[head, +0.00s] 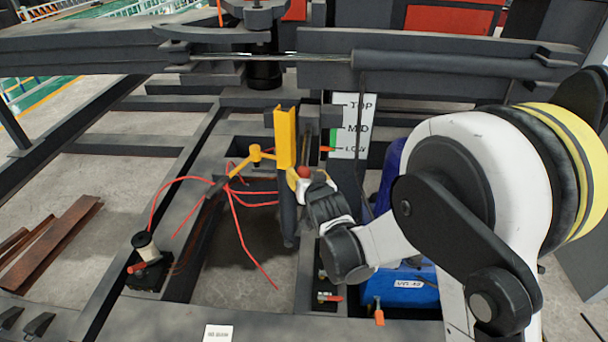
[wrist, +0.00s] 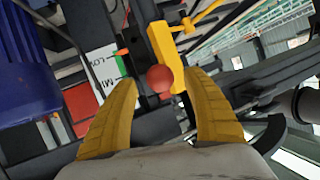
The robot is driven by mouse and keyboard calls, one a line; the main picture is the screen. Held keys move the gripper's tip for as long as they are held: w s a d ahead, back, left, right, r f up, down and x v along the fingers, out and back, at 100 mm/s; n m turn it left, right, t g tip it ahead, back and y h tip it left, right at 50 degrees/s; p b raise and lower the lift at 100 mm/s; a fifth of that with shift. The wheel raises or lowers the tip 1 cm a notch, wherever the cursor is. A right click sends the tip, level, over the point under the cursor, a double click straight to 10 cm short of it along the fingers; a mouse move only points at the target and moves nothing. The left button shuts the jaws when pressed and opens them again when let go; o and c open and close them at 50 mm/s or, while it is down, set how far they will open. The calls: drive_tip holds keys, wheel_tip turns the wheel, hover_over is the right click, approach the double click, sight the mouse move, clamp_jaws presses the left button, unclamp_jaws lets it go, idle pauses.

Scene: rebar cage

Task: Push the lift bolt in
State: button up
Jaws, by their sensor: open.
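A red ball knob (wrist: 160,78), seemingly the end of the lift bolt, sits in front of a yellow upright bracket (wrist: 168,52). In the head view the red knob (head: 304,172) is beside the lower end of the yellow bracket (head: 286,137). My gripper (wrist: 160,92) is open, with one yellow finger on each side of the knob in the picture. I cannot tell how deep the knob lies between the fingers or whether they touch it. In the head view my gripper (head: 299,182) is at the knob, partly hidden by my wrist. The bolt's shaft is hidden.
A white scale plate (head: 352,125) marked TOP, MID and LOW stands right of the bracket, with an orange pointer (head: 327,149). A yellow arm (head: 255,155) juts left, near loose red wires (head: 240,215). A blue machine (head: 402,285) stands below my arm. Dark steel beams surround the spot.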

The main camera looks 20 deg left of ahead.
sight(306, 163)
drive_tip(key=shift+x, duration=1.15)
clamp_jaws()
drive_tip(key=w, duration=0.2)
drive_tip(key=w+a, duration=0.1)
drive_tip(key=w, duration=0.1)
drive_tip(key=shift+w+a, duration=0.15)
drive_tip(key=shift+w, duration=0.25)
drive_tip(key=shift+r, duration=0.1)
unclamp_jaws()
